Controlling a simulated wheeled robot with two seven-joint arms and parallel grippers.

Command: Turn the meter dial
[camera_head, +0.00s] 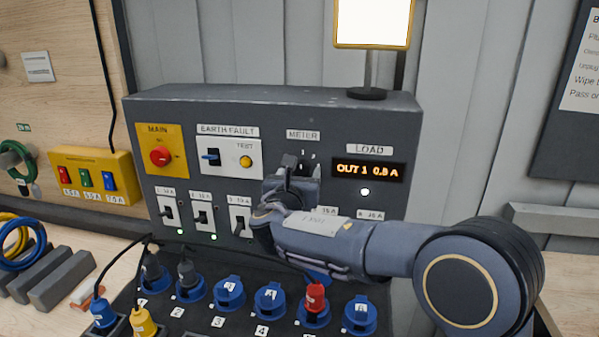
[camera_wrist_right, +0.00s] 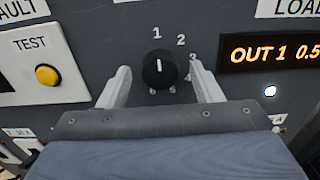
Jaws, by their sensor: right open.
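The meter dial (camera_wrist_right: 159,70) is a round black knob with a white pointer line on the grey panel. In the right wrist view its pointer is upright, towards the 1; marks 2 and 3 lie to its right. My right gripper (camera_head: 297,166) is open in front of the dial, under the METER label (camera_head: 303,135). In the wrist view its two pale fingers stand on either side of the knob with gaps, and I see no contact. In the head view the gripper mostly hides the dial. My left gripper is not in view.
The load display (camera_head: 369,170) reads OUT 1, right of the dial. Left are the yellow test button (camera_head: 246,161), earth fault switch (camera_head: 212,157) and red main knob (camera_head: 160,156). Breaker switches (camera_head: 201,217) and blue sockets (camera_head: 229,293) lie below. A lit lamp (camera_head: 373,23) stands on top.

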